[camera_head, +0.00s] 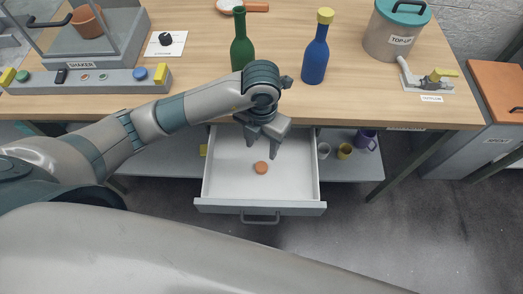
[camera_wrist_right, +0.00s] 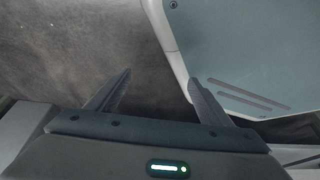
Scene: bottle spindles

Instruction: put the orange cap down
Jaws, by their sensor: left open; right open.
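The orange cap (camera_head: 261,167) is a small round disc lying on the white floor of the open drawer (camera_head: 230,186). My left gripper (camera_head: 262,150) is over the drawer, above and close to the cap, with its fingers apart and nothing between them. In the head view I cannot tell the exact height of the fingers over the cap. My right gripper (camera_wrist_right: 155,95) shows in the right wrist view with its fingers spread and empty, over grey floor and beside a pale panel. Its fingers do not show in the head view.
The drawer hangs out below the wooden table (camera_head: 340,106). On the table stand a green bottle (camera_head: 242,45), a blue bottle (camera_head: 315,58) with a yellow cap, a TOP-UP container (camera_head: 390,38) and a SHAKER station (camera_head: 80,85). Cups (camera_head: 345,151) stand on a shelf right of the drawer.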

